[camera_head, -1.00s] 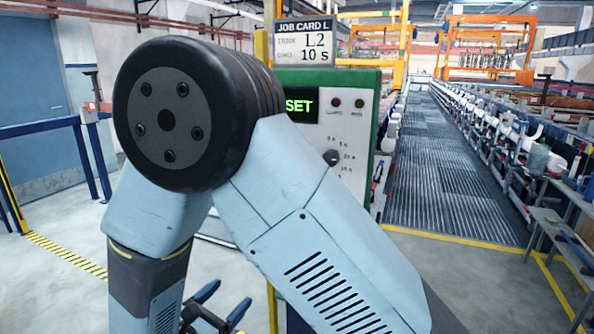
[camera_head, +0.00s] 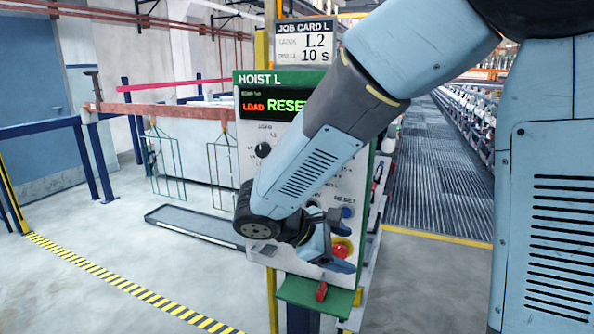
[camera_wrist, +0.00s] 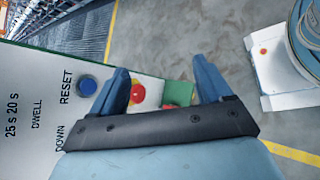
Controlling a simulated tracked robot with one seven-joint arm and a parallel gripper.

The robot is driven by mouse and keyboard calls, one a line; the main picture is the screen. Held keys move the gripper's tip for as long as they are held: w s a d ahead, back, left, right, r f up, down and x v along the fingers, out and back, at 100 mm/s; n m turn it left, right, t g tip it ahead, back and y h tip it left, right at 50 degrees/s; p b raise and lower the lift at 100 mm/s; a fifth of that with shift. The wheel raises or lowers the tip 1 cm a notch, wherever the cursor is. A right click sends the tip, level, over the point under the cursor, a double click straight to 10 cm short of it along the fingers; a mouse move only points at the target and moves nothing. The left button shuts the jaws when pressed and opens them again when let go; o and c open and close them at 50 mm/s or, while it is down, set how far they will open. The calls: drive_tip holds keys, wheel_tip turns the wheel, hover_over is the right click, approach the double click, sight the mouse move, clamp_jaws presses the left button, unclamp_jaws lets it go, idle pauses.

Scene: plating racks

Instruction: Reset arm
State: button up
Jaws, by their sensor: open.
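My gripper (camera_head: 338,240) is in front of the lower part of the Hoist L control panel (camera_head: 300,78), fingers apart and empty. In the wrist view, both blue fingers of my gripper (camera_wrist: 160,68) are spread. A blue RESET button (camera_wrist: 88,87) lies just left of the left finger; it also shows in the head view (camera_head: 347,212). A red button on yellow (camera_wrist: 137,93) shows between the fingers, also visible in the head view (camera_head: 342,250). I cannot tell whether a finger touches the panel. My forearm hides part of the panel's middle.
A job card sign (camera_head: 304,44) reading "L2" and "10 s" stands above the panel. The display (camera_head: 272,105) reads "LOAD" and "RESE", the rest covered. Wire racks (camera_head: 165,165) hang from a copper-coloured bar at left above a dark tray (camera_head: 195,226). The floor at front left is clear.

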drive_tip(key=s+d+r+m+t+y, duration=0.2)
drive_tip(key=s+d+r+m+y, duration=0.8)
drive_tip(key=d+m, duration=0.4)
drive_tip(key=shift+s+d+r+m, duration=0.15)
drive_tip(key=shift+s+r+m, duration=0.2)
drive_tip(key=shift+r+m, duration=0.25)
